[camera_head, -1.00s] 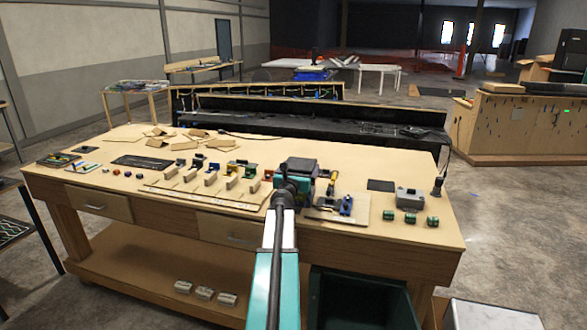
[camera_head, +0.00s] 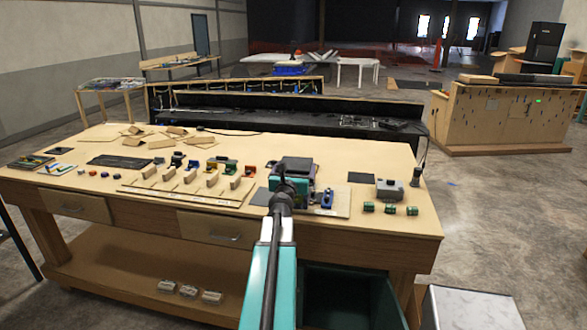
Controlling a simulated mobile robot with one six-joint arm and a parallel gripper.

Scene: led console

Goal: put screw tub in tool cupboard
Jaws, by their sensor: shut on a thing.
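My gripper (camera_head: 297,172) is at the end of my teal and white arm, seen from behind over the front right part of the workbench. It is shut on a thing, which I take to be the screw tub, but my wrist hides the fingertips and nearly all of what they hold. I cannot tell the tub's shape or its height above the bench. I cannot pick out the tool cupboard with certainty in this view.
The wooden workbench (camera_head: 370,228) carries wood blocks, small parts, a grey device (camera_head: 389,189) and green cylinders (camera_head: 390,208). An open dark green bin (camera_head: 352,297) stands below its right end. A wooden counter (camera_head: 500,118) is at right. Clear floor (camera_head: 500,215) lies between.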

